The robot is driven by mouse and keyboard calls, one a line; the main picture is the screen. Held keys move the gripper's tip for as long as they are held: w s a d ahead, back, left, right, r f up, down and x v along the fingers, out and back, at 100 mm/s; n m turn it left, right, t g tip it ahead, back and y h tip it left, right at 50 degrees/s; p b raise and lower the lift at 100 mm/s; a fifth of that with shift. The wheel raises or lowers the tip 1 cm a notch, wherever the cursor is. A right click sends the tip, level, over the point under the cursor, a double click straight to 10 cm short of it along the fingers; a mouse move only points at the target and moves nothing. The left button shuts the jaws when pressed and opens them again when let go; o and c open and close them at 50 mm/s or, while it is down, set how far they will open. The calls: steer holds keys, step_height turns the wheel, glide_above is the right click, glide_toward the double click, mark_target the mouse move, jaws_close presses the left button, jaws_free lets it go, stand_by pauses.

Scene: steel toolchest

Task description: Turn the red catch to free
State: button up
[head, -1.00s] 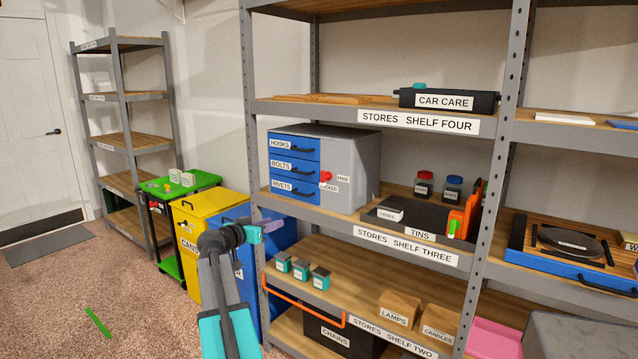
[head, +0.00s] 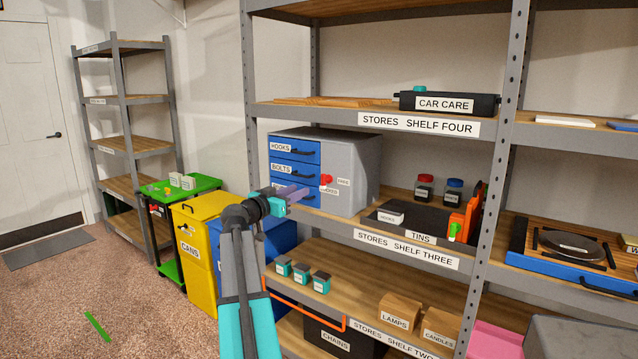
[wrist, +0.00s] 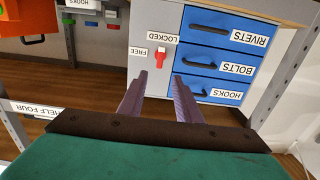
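The red catch (head: 327,180) is on the grey front of the small steel chest (head: 352,172), beside the blue drawers. A LOCKED label lies below it and a FREE label (head: 343,182) to its right. The wrist view shows the front upside down, with the red catch (wrist: 160,55) between the FREE label (wrist: 140,51) and the LOCKED label (wrist: 163,39). The catch seems to lie toward LOCKED, but it is small. My gripper (head: 298,195) is open and empty, its purple fingers apart in the wrist view (wrist: 159,78), pointing at the catch without touching it.
Blue drawers HOOKS, BOLTS and RIVETS (head: 295,168) have black handles close to my fingers. The shelf upright (head: 251,110) stands left of the chest. A tins tray (head: 425,222) and jars (head: 423,187) sit to the right. Small teal-based tins (head: 301,271) stand on the shelf below.

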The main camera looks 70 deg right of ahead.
mark_target(322, 180)
steer(key=p+x, duration=0.2)
steer(key=x, duration=1.1)
steer(key=shift+c, duration=0.2)
jaws_close()
